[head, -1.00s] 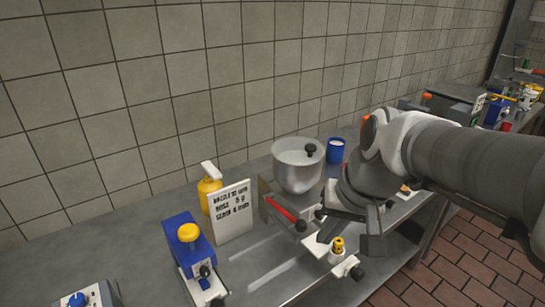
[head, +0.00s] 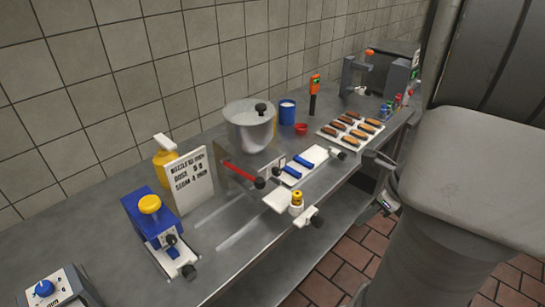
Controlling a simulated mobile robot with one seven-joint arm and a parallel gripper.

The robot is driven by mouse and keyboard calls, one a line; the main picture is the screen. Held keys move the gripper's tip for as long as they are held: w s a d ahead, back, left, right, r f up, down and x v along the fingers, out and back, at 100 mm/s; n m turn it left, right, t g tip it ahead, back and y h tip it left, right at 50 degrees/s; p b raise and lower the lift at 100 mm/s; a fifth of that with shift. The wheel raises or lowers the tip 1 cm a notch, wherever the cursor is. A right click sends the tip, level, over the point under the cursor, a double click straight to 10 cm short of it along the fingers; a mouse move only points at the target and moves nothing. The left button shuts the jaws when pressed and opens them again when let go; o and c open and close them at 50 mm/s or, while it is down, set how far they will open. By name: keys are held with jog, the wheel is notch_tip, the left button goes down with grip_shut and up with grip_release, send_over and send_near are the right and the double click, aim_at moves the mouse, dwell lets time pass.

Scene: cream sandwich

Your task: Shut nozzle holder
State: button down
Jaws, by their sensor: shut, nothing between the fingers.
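The nozzle holder seems to be the white piece (head: 278,200) in front of the hopper machine, with a black knob (head: 317,221) at its front right. A yellow nozzle (head: 297,200) stands upright on it. The holder sticks out towards the bench's front edge, apart from the hopper body. The steel hopper (head: 249,130) stands behind it, with a red lever (head: 240,171) at its left.
A tray of filled pastries (head: 351,130), a red cup (head: 301,129) and a blue container (head: 287,111) are behind. A card (head: 190,180) and blue device (head: 150,220) stand left. The space before the holder is clear.

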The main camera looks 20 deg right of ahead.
aim_at(283, 200)
jog(key=w+a+f+b, duration=0.2)
jog(key=w+a+f, duration=0.1)
jog(key=w+f, duration=0.4)
jog(key=shift+f+b, duration=0.4)
jog(key=shift+f, duration=0.75)
jog(key=shift+w, duration=0.15)
jog(key=w+a+p, duration=0.1)
jog(key=w, duration=0.3)
jog(key=w+a+p, duration=0.2)
jog(key=w, duration=0.2)
jog(key=w+a+p, duration=0.2)
jog(key=w, duration=0.3)
jog(key=shift+a+r, duration=0.15)
jog(key=shift+w+a, duration=0.15)
jog(key=shift+w, duration=0.1)
jog(key=shift+s, duration=0.1)
